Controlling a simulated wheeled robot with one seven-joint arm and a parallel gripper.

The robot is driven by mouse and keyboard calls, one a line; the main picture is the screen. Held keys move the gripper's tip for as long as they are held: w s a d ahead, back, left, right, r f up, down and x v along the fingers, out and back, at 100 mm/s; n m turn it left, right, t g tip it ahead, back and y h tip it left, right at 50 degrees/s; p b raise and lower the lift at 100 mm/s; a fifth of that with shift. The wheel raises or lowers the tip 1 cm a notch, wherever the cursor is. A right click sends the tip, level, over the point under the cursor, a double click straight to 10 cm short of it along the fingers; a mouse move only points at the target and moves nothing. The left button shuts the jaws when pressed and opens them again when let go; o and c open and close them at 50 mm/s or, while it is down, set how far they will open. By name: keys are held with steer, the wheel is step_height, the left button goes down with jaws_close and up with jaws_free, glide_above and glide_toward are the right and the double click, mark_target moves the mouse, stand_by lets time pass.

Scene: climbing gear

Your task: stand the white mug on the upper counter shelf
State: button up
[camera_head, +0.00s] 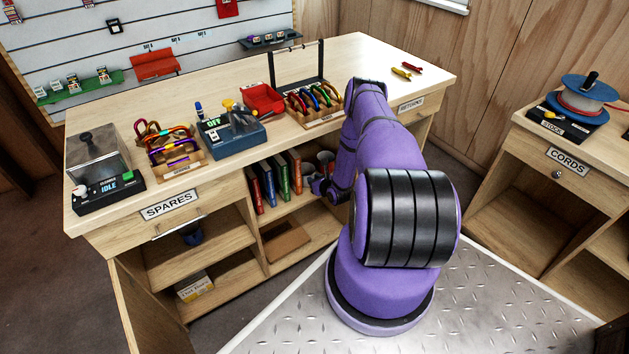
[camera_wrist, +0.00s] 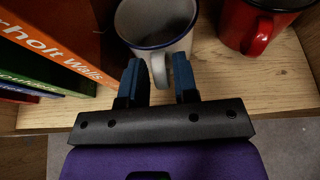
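The white mug (camera_wrist: 156,28) with a dark blue rim stands upright on a wooden shelf (camera_wrist: 250,92) in the wrist view. Its handle points toward my gripper (camera_wrist: 160,76). The two dark blue fingers are open, one on each side of the handle, with a gap still showing beside it. In the head view, my gripper (camera_head: 320,187) reaches into the upper shelf of the counter's open bay, right of the books. A pale mug (camera_head: 325,157) shows only partly there, behind my arm.
A red mug (camera_wrist: 248,25) stands close to the right of the white one. An orange book (camera_wrist: 65,35) and others stand close on the left. The lower shelf (camera_head: 310,234) holds a flat brown item (camera_head: 286,242). The countertop above carries tools and trays.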

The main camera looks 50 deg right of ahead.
steer(key=shift+o, duration=0.8)
steer(key=shift+r, duration=0.15)
steer(key=v, duration=1.2)
steer(key=shift+s, duration=0.1)
